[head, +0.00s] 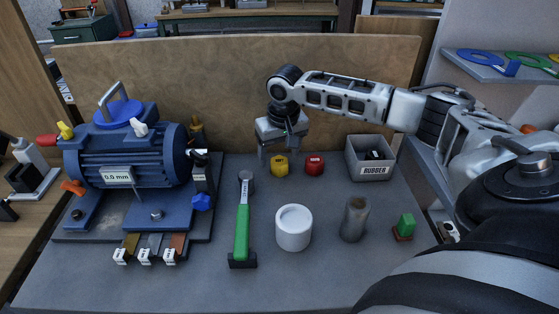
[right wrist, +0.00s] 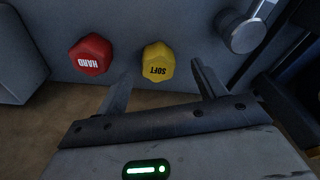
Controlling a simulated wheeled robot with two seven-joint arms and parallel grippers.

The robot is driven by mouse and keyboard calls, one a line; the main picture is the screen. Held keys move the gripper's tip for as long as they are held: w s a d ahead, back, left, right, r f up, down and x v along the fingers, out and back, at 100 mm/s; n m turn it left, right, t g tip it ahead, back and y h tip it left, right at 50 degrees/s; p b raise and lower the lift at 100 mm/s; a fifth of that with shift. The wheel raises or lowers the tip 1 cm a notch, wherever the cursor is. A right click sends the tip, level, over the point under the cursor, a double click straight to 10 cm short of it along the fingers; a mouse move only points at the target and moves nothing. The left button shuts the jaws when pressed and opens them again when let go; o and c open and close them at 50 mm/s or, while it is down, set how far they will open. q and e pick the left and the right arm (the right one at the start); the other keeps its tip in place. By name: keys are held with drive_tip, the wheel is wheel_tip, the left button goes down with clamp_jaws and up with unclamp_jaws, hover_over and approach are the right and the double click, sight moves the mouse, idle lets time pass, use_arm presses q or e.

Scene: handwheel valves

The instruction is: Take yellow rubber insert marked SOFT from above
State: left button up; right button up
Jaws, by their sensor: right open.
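The yellow rubber insert (head: 280,166) stands on the grey bench top, left of a red insert (head: 314,164). In the right wrist view the yellow insert (right wrist: 157,61) reads SOFT and the red insert (right wrist: 91,54) reads HARD. My right gripper (head: 278,152) points down, just above and slightly left of the yellow insert in the head view. Its fingers (right wrist: 160,88) are apart and empty, with the yellow insert lying beyond the gap between them. My left gripper is not in view.
A grey bin marked RUBBER (head: 372,171) is right of the inserts. A blue motor (head: 130,160) is left; a wooden panel (head: 190,85) rises behind.

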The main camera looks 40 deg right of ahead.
sight(279, 161)
drive_tip(key=shift+w+d+f, duration=0.15)
drive_tip(key=shift+w+f, duration=0.05)
drive_tip(key=shift+f, duration=0.75)
drive_tip(key=shift+w+d+f, duration=0.1)
drive_tip(key=shift+w+f, duration=0.05)
drive_tip(key=shift+f, duration=0.8)
drive_tip(key=c, duration=1.1)
drive_tip(key=shift+r, duration=0.45)
wheel_tip(279, 161, up, 2)
drive_tip(key=shift+r, duration=0.2)
drive_tip(key=s+a+r, duration=0.2)
drive_tip(key=s+r, duration=0.1)
drive_tip(key=s, duration=0.1)
drive_tip(key=s+a+r, duration=0.1)
drive_tip(key=s+r, duration=0.2)
drive_tip(key=s, duration=0.1)
drive_tip(key=s+a+r, duration=0.2)
drive_tip(key=s+r, duration=0.1)
drive_tip(key=s, duration=0.2)
drive_tip(key=shift+a+r, duration=0.3)
drive_tip(key=shift+r, duration=0.1)
drive_tip(key=shift+w, duration=0.1)
